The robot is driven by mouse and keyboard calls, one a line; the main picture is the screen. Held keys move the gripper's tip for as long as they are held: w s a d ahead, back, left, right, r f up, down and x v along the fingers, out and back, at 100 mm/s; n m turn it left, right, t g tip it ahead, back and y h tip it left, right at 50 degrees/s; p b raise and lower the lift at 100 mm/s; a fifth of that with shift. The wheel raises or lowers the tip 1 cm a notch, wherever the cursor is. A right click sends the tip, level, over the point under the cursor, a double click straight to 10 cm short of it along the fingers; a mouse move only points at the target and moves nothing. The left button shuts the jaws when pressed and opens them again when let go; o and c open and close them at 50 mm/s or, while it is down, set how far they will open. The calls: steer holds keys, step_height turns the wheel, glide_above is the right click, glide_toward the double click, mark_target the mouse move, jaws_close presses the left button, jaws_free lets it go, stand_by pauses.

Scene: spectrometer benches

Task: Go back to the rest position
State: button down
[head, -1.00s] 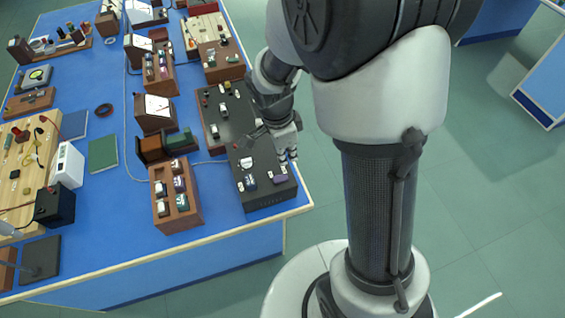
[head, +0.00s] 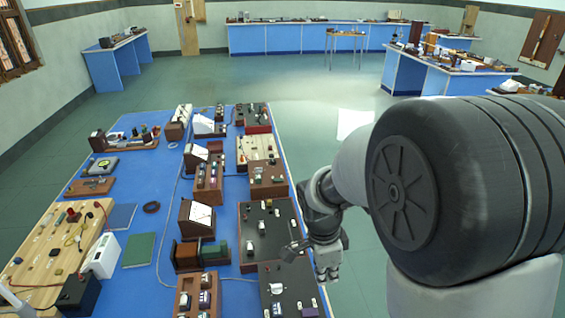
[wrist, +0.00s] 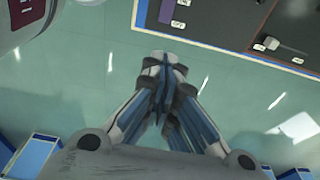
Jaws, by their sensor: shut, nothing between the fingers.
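My gripper (head: 328,262) hangs just off the right edge of the blue bench (head: 138,195) in the head view, beside the black control boxes. In the wrist view my gripper (wrist: 165,85) has its fingers together with nothing between them. Below it there is green floor (wrist: 215,90), and the bench edge with the dark boxes shows at the top right. The gripper is apart from everything on the bench.
Black boxes (head: 265,228) with switches stand along the bench's right side. A green book (head: 139,250) and a wooden board (head: 50,240) lie to the left. Other blue benches (head: 290,40) stand at the back and right. Open floor lies between.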

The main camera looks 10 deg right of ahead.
steer(key=s+a+r+n+t+y, duration=0.1)
steer(key=s+r+n+t, duration=0.3)
steer(key=s+r+n, duration=1.1)
steer(key=shift+s+a+n+t+y+b, duration=0.35)
steer(key=shift+s+a+n, duration=0.55)
steer(key=shift+n, duration=0.6)
